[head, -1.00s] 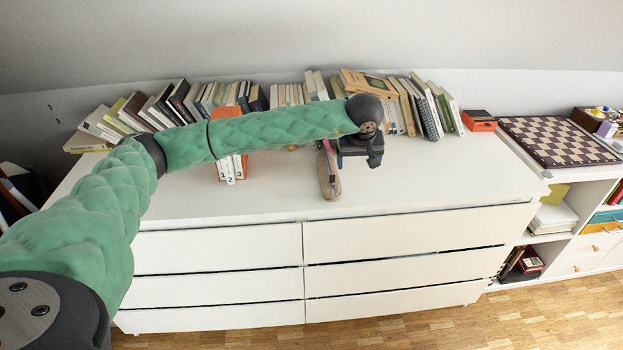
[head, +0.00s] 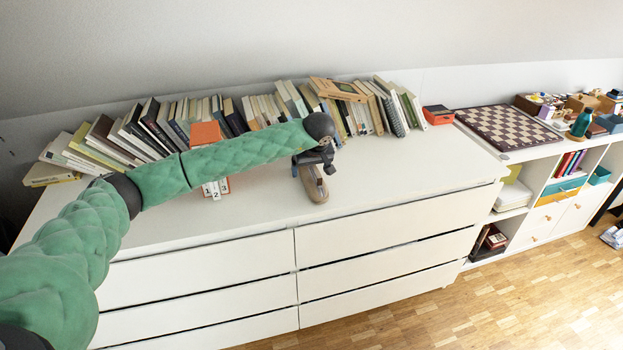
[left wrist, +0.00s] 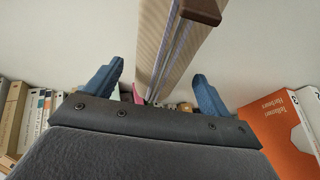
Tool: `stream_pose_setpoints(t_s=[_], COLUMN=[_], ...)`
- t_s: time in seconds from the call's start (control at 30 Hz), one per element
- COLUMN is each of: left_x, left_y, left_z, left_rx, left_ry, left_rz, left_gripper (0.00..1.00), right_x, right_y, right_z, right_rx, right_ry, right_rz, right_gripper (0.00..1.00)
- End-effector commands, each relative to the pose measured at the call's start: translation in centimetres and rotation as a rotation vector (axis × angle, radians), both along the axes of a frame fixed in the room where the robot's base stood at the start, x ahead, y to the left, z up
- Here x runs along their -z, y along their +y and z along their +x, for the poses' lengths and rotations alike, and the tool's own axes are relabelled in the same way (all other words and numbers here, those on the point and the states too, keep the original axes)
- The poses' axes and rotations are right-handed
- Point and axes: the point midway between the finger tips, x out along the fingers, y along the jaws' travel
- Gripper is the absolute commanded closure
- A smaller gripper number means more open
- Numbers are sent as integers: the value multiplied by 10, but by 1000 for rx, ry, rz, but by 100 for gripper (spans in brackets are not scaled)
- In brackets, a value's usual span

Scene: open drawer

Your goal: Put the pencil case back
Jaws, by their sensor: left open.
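The pencil case (head: 314,187), long and tan-brown, lies on the white dresser top (head: 400,178) near its front edge. In the left wrist view it shows as a striped tan body (left wrist: 160,45) with a zipper along it and a dark brown end. My left gripper (head: 313,163) is at the far end of the pencil case in the head view. In the left wrist view its blue fingers (left wrist: 158,78) are apart, one on either side of the case, with gaps between. My right gripper is not in view.
A row of books (head: 160,125) stands along the wall behind. An orange binder (head: 205,134) stands behind my left forearm; it also shows in the left wrist view (left wrist: 275,130). A chessboard (head: 508,126) lies on the right shelf. The dresser drawers (head: 390,240) look nearly closed. The dresser top's right part is clear.

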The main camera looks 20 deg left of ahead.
Motion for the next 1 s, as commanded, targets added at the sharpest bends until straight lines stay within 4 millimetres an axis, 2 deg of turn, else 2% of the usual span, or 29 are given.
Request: stream_pose_setpoints(t_s=[0.23,0.53,0.8,0.87,1.0], left_x=[26,29,29,28,28], left_y=[5,6,6,6,6], left_z=[9,10,10,10,10], left_rx=[1,1,1,1,1], left_ry=[2,0,0,0,0], left_rz=[1,0,0,0,0], left_gripper=[18,18,71,76,76], right_x=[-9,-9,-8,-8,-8], right_y=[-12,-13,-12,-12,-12], right_z=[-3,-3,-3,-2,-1], right_rx=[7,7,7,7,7], right_ry=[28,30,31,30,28], right_rz=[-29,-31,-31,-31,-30], right_gripper=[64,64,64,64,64])
